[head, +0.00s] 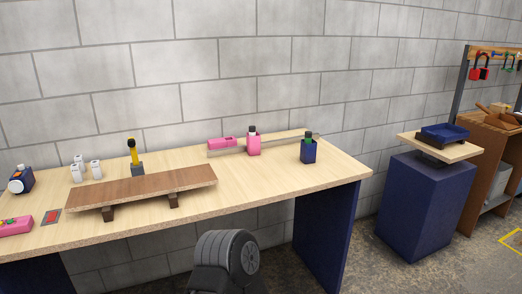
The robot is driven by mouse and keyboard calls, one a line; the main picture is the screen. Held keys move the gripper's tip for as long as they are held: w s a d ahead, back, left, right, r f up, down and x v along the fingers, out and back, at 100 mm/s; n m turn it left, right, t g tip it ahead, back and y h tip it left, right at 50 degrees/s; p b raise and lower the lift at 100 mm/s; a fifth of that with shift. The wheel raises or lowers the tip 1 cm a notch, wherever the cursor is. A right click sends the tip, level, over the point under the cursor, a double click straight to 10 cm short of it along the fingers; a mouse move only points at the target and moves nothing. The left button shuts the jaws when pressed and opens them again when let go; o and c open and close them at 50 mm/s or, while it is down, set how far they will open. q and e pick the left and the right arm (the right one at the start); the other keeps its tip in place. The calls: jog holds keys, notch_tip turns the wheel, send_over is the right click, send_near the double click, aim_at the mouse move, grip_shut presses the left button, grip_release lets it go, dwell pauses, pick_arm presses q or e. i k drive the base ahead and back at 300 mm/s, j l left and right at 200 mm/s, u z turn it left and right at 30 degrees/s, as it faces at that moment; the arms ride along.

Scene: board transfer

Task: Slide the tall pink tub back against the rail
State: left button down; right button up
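The tall pink tub (253,147) stands upright toward the back right of the light wood table (260,175). Something with a white and dark top sticks out of it. A low, thin rail (286,143) runs along the back of the table behind it. The tub overlaps the rail in the picture, and I cannot tell if they touch. A low pink box (221,142) is by the rail to the left of the tub. Neither of my grippers is in view.
A dark blue tub (308,154) with a green-topped item stands right of the pink tub. A raised brown board (145,187) on feet takes up the table's middle left. White bottles (77,172) and a yellow-handled tool (133,151) stand behind it. The table's front right is clear.

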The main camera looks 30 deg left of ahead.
aim_at(253, 142)
jog(key=i+l+u, duration=0.1)
jog(key=u, duration=0.35)
jog(key=i+l+u, duration=0.1)
jog(key=u, duration=0.3)
jog(key=i+l+u, duration=0.25)
jog(key=l, duration=0.35)
jog(key=i+l+u, duration=0.3)
jog(key=l, duration=0.4)
jog(key=i+l+u, duration=0.15)
jog(key=l, duration=0.2)
jog(key=i+l+u, duration=0.1)
jog(key=l, duration=0.25)
jog(key=i+l, duration=0.1)
jog(key=l, duration=0.4)
jog(key=i+l, duration=0.15)
jog(key=l, duration=0.35)
jog(key=i+l, duration=0.1)
jog(key=l, duration=0.4)
jog(key=i+l+u, duration=0.1)
jog(key=l, duration=0.4)
jog(key=i+l, duration=0.15)
jog(key=l, duration=0.35)
jog(key=i+l, duration=0.1)
jog(key=l, duration=0.4)
